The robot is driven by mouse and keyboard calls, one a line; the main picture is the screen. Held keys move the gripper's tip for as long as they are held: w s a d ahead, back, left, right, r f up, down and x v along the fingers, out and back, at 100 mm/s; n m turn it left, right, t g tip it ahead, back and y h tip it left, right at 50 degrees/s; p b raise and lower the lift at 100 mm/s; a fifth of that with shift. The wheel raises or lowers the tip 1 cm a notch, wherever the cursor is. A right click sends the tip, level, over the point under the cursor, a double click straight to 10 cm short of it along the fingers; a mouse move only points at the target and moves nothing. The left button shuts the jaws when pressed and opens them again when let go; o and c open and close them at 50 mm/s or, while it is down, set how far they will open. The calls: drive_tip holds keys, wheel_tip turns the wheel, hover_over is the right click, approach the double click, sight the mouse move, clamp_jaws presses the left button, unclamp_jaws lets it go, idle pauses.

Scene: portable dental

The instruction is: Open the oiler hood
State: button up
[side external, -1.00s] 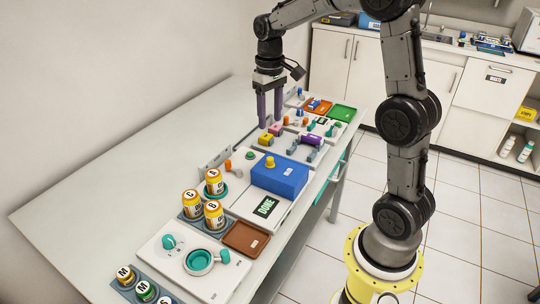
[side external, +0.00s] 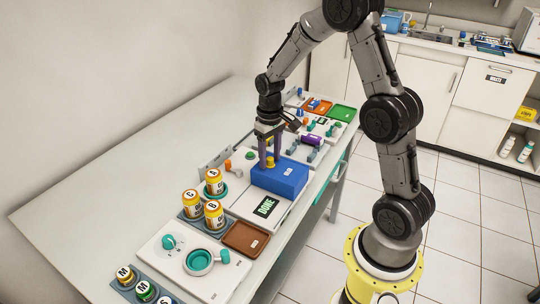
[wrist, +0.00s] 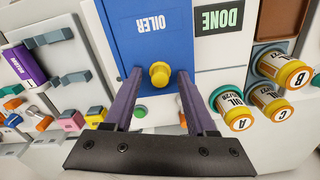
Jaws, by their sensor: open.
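The oiler hood is a blue box (side external: 283,180) on a white base. In the wrist view its blue top (wrist: 150,35) carries the word OILER and a yellow knob (wrist: 159,74) near one edge. The knob also shows in the side view (side external: 270,162). The hood sits flat and closed on its base. My gripper (side external: 270,160) is open above the hood. In the wrist view the two purple fingers of my gripper (wrist: 156,85) stand on either side of the yellow knob, with gaps on both sides. I cannot tell the exact height of the fingertips over the hood.
A DONE panel (side external: 265,207) lies beside the hood. Bottles A (side external: 213,181), B (side external: 214,214) and C (side external: 190,203) stand in a holder nearby. A brown tray (side external: 246,237) is in front. A green button (wrist: 140,111) is close by the fingers. Several small parts lie behind.

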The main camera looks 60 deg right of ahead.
clamp_jaws()
drive_tip(key=shift+r, duration=0.1)
idle(1.3)
